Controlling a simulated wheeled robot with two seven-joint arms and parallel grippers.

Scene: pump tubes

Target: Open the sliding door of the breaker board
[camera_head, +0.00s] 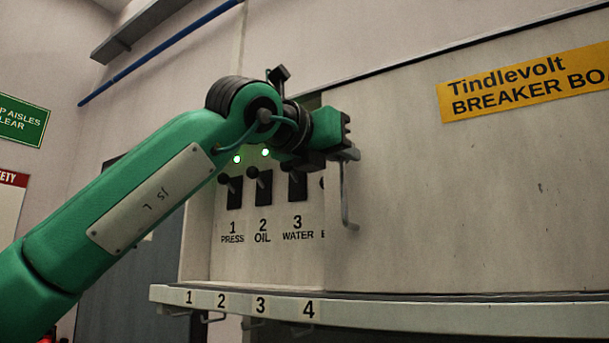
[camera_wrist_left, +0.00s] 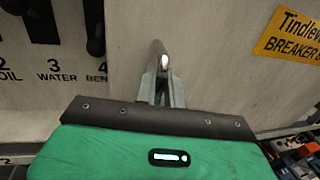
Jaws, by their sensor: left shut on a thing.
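The breaker board's sliding door (camera_head: 450,200) is a pale, scuffed panel with a yellow "Tindlevolt BREAKER BOARD" label (camera_head: 530,85). It stands partly open, with breakers 1 to 3 bare at its left and a fourth partly covered. A metal bar handle (camera_head: 347,205) is on the door's left edge. My left gripper (camera_head: 348,154) is at the handle's upper part. In the left wrist view its fingers (camera_wrist_left: 162,90) are shut around the handle (camera_wrist_left: 158,55). My right gripper is in neither view.
Black breaker levers (camera_head: 264,187) labelled PRESS, OIL and WATER sit in the opening, with two green lights above. A ledge (camera_head: 400,311) numbered 1 to 4 with hooks runs below the board. Coloured items (camera_wrist_left: 295,155) lie at lower right in the wrist view.

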